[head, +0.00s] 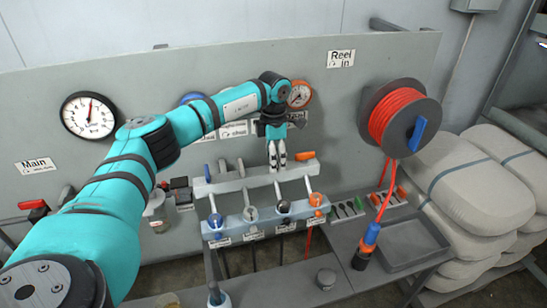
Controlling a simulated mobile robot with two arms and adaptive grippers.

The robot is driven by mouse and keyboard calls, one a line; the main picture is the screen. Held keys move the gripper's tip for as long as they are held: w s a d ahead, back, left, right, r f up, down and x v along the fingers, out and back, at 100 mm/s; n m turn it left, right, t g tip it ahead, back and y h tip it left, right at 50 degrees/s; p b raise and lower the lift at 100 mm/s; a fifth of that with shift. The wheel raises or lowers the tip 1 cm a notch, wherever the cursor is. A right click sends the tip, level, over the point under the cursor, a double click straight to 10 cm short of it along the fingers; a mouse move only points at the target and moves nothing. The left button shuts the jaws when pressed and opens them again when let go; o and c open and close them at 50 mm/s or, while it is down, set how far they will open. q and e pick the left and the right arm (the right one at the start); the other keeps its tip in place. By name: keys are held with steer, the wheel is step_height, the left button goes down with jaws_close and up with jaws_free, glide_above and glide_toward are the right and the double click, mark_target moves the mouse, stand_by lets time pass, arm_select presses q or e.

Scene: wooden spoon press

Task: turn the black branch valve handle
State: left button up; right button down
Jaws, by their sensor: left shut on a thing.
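My left arm reaches in from the left, and its gripper (277,168) points down at the upper grey pipe bar (235,184). It is shut at the third branch from the left, on what appears to be the black branch valve handle. The fingers hide most of that handle, so its angle cannot be told. Below it, the branch pipe runs to a black-ringed outlet (284,207) on the lower bar. The neighbouring orange handle (305,156) is to the right, and grey and blue handles are to the left. My right gripper is out of view.
A hose reel (404,115) with red hose hangs on the panel at right. A round gauge (89,115) and a red main handle (33,205) are at left. A grey tray (410,246) and stacked sacks (470,185) stand at right.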

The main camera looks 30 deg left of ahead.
arm_select(q)
steer(key=shift+w+r, duration=0.1)
steer(key=shift+r, duration=0.1)
steer(key=o, duration=1.2)
steer(key=shift+f, duration=0.1)
step_height(320, 180, up, 12)
